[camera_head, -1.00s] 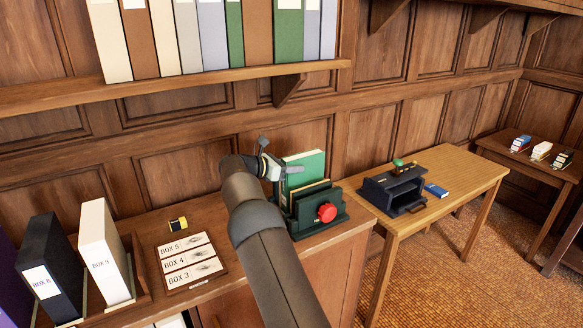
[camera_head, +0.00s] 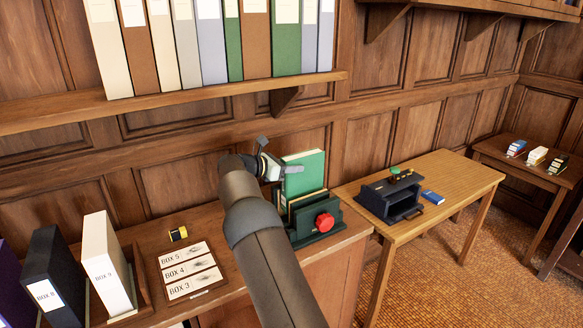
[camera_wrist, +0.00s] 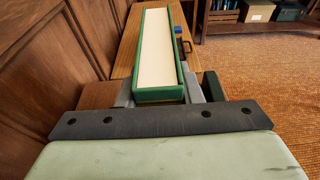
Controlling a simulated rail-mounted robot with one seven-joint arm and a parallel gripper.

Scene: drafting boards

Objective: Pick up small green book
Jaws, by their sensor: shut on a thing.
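The green book (camera_head: 308,172) stands upright with its cover facing out. Its lower part is hidden behind a brown item in a dark green holder with a red knob (camera_head: 325,222). My gripper (camera_head: 288,171) is shut on the book near its left edge. In the wrist view the book (camera_wrist: 160,95) lies between the two grey fingers, showing cream page edges within a green cover. I cannot tell whether its bottom edge is clear of the holder.
A shelf of binders (camera_head: 257,40) hangs above. A box tray (camera_head: 190,270), a yellow-black item (camera_head: 178,233) and binders (camera_head: 107,262) stand left on the cabinet. A black organizer (camera_head: 392,200) and blue book (camera_head: 433,197) are on the right table (camera_head: 450,170).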

